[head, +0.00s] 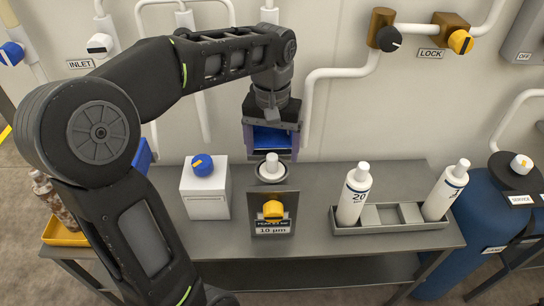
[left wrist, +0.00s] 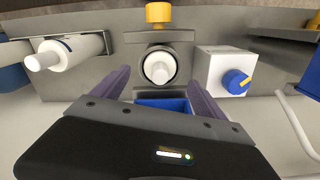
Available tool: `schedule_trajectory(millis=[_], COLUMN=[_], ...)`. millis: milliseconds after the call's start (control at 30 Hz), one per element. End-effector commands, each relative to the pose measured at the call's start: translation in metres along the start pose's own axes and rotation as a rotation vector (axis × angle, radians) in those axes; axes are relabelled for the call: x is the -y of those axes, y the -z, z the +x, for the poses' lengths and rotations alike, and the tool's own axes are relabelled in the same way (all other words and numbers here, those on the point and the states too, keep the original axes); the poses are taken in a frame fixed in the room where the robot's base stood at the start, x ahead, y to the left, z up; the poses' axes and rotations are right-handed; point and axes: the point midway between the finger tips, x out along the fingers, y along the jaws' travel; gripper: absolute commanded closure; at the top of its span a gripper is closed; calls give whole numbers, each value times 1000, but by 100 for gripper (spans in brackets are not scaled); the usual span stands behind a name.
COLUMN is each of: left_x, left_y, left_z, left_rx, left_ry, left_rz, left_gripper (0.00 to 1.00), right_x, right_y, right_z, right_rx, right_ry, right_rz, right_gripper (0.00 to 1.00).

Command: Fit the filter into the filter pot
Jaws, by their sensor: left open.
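A white filter top (head: 272,163) with a rounded cap stands upright in the round mouth of the filter pot (head: 273,179); its lower part is hidden, so I cannot tell how deep it sits. The pot's front has a yellow knob (head: 273,209) above a "10 µm" label. My left gripper (head: 271,153) is open just behind and above the pot. In the left wrist view its fingers (left wrist: 158,78) spread to either side of the white top (left wrist: 158,66), with visible gaps. Two white filters, one marked 20 (head: 353,196) and another (head: 446,191), stand in a grey tray (head: 380,229).
A white box with a blue knob (head: 203,166) stands left of the pot. The tray's middle is empty. Pipes and valves line the wall behind. A blue tank (head: 490,230) is at the right, and a yellow tray (head: 62,235) at the left. Bare bench lies between pot and tray.

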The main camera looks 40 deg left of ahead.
Motion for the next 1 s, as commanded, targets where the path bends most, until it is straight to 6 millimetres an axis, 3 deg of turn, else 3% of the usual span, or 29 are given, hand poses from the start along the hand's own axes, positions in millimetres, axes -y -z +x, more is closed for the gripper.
schedule_trajectory(millis=[100,267,1000], left_x=[0,0,0], left_y=[0,0,0], left_z=[-19,-32,-33], left_rx=[-1,0,1], left_ry=[-1,0,0], left_rz=[0,1,1], left_gripper=[17,17,17], right_x=[0,0,0], right_y=[0,0,0], right_z=[-1,-1,-1], right_rx=[0,0,0], right_ry=[0,0,0], right_rz=[0,0,0], right_gripper=[64,64,64])
